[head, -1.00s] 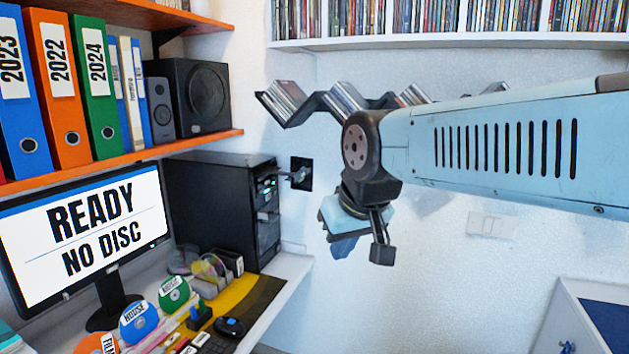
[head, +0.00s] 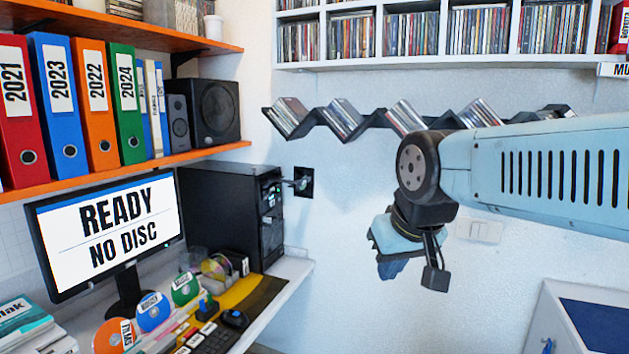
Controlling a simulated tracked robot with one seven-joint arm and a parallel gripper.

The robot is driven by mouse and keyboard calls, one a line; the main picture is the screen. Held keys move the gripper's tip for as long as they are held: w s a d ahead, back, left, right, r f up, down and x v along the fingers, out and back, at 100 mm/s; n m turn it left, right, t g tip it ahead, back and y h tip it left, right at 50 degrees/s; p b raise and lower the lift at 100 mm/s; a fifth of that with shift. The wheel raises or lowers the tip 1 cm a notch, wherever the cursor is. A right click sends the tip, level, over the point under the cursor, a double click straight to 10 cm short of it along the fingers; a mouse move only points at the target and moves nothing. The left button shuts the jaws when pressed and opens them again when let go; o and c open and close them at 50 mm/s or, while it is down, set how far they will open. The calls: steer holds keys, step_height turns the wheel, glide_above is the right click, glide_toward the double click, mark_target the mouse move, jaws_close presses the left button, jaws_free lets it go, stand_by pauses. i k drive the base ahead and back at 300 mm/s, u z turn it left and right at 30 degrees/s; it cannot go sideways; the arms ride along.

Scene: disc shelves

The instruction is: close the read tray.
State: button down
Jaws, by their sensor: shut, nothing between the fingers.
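A black computer tower (head: 215,215) stands on the desk, its narrow front with lit green spots facing right. A small grey part (head: 290,183) juts from the upper front, in front of a black plate on the wall. I cannot tell whether this is the read tray. The monitor (head: 118,235) reads "READY NO DISC". My gripper (head: 392,268) hangs from the arm to the right of the tower, clear of it, with wall behind. It looks shut and holds nothing visible; its fingertips are small and partly hidden.
A black zigzag rack (head: 375,118) with disc cases is on the wall behind my arm. Labelled discs (head: 153,312) stand on the desk (head: 295,270) near a keyboard and a mouse (head: 235,320). A white and blue unit (head: 560,300) is at lower right. Wall space between is free.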

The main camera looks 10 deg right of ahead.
mark_target(282, 180)
steer(key=z, duration=0.1)
steer(key=i, duration=1)
steer(key=u, duration=0.05)
